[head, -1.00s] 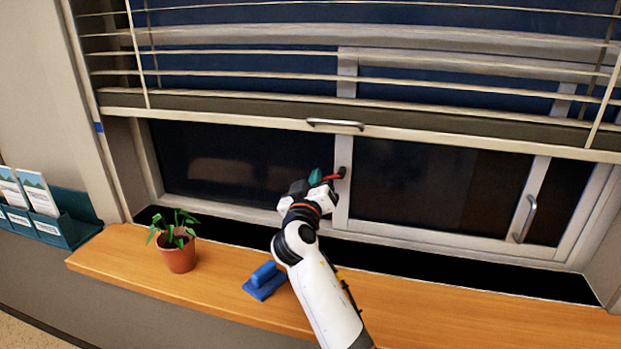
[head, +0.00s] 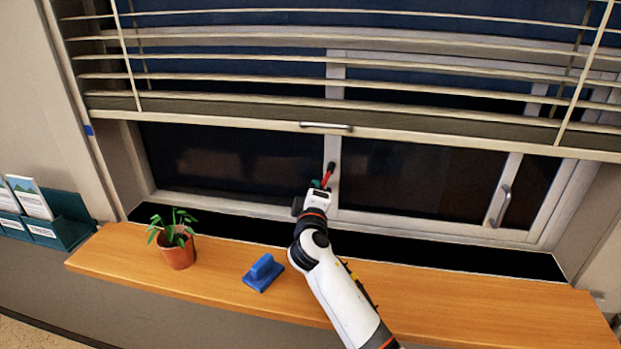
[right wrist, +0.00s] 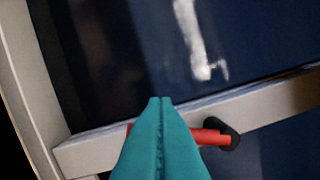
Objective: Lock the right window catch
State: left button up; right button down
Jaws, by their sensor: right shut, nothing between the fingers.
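A window catch with a red lever (head: 329,176) and a dark pivot sits on the pale upright (head: 333,148) between the panes. Its lever slants steeply down and slightly left from the pivot. My right gripper (head: 320,185) is at the lever's lower end, with its teal fingers shut and nothing between them. In the right wrist view the closed fingertips (right wrist: 160,108) overlap the red lever (right wrist: 212,137), hiding part of it; whether they touch it I cannot tell. The black pivot (right wrist: 231,132) shows to the right of them. My left gripper is not in view.
A raised blind (head: 230,110) with a bar handle hangs above. A leaflet holder (head: 66,225) is at left. The sill's right part is clear.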

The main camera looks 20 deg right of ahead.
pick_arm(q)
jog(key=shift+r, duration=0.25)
pick_arm(e)
jog(key=shift+s+d+f+n, duration=0.35)
jog(key=shift+d+n, duration=0.15)
jog(key=shift+d, duration=0.1)
jog(key=shift+s+d, duration=0.1)
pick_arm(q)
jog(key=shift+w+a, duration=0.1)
